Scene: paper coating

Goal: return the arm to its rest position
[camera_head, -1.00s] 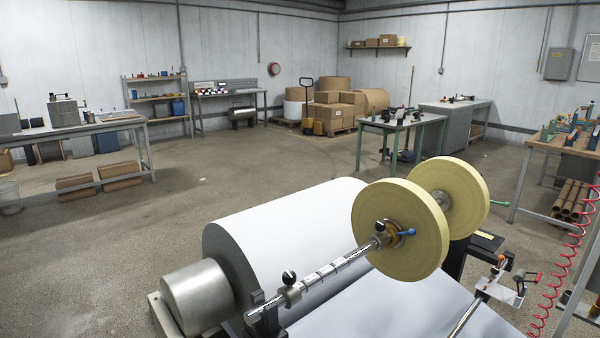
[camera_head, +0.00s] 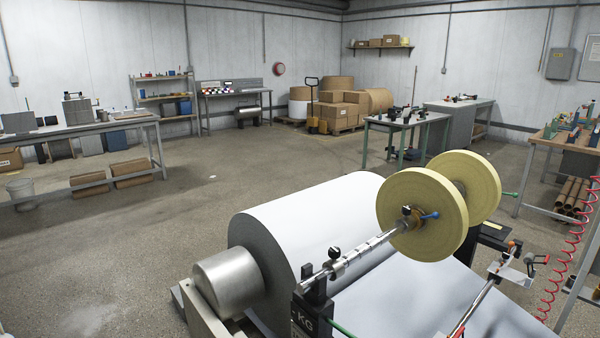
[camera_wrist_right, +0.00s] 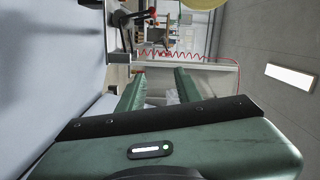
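My right gripper (camera_wrist_right: 158,84) shows in the right wrist view as a green body with two green fingers standing apart. It is open, and I see nothing held between the fingers. In the head view neither gripper shows. A large white paper roll (camera_head: 310,225) lies on the machine at the front. Two yellow discs (camera_head: 422,215) sit on a metal shaft (camera_head: 370,247) above it. A white sheet (camera_wrist_right: 45,75) fills the left of the right wrist view, beside the gripper.
A red coiled hose (camera_head: 572,255) hangs at the right. A workbench (camera_head: 75,130) stands at the left, and another table (camera_head: 408,122) stands farther back. Boxes (camera_head: 340,110) are stacked by the back wall.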

